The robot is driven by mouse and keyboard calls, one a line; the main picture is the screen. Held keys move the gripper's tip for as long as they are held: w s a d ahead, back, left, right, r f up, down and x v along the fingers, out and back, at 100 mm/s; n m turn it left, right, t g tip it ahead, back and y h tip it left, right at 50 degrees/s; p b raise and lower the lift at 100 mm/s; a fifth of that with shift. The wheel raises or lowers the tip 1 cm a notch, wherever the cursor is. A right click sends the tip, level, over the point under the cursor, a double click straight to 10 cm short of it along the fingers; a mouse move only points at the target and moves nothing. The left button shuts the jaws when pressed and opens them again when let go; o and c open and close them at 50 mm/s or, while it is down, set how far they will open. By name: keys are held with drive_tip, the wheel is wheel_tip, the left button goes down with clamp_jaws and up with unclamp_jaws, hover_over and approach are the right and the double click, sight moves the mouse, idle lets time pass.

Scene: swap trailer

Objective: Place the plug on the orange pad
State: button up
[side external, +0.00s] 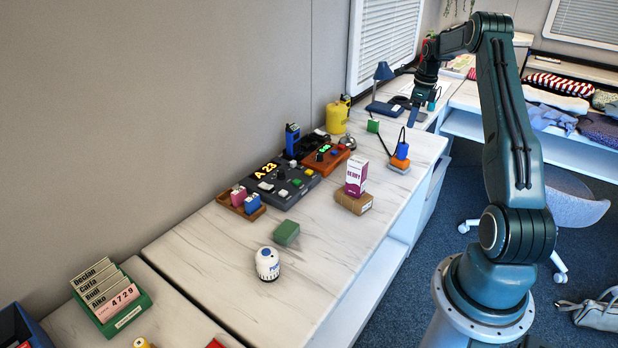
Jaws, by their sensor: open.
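The blue part seems to rest on the base, but contact is too small to confirm. A green block (373,126) sits left of it near the cable. My gripper (418,116) is open, pointing down beyond the plug, apart from it; its fingertips are small and hard to make out.
A purple-and-white carton (355,176) on a brown box (353,201) stands nearer the camera. A yellow canister (337,117), blue lamp (384,72), brown control box (327,157) and dark console (285,182) line the wall side.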

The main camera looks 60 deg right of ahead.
drive_tip(key=w+a+r+n, duration=0.2)
drive_tip(key=a+r+n, duration=0.35)
drive_tip(key=a, duration=0.45)
drive_tip(key=w+a+r+n+t+h, duration=0.1)
drive_tip(key=a+r+n, duration=0.4)
drive_tip(key=a+r, duration=0.3)
drive_tip(key=w+a+r+n, duration=0.2)
drive_tip(key=a+r+n, duration=0.3)
drive_tip(key=a, duration=0.6)
drive_tip(key=s+a+f+n+t, duration=0.1)
drive_tip(key=s+a+n+t, duration=0.2)
drive_tip(key=s+a+n, duration=1.5)
drive_tip(key=s+a, duration=0.1)
drive_tip(key=a, duration=0.2)
drive_tip(key=shift+s+a+f+y, duration=0.15)
drive_tip(key=shift+s+y, duration=0.2)
drive_tip(key=shift+y, duration=0.05)
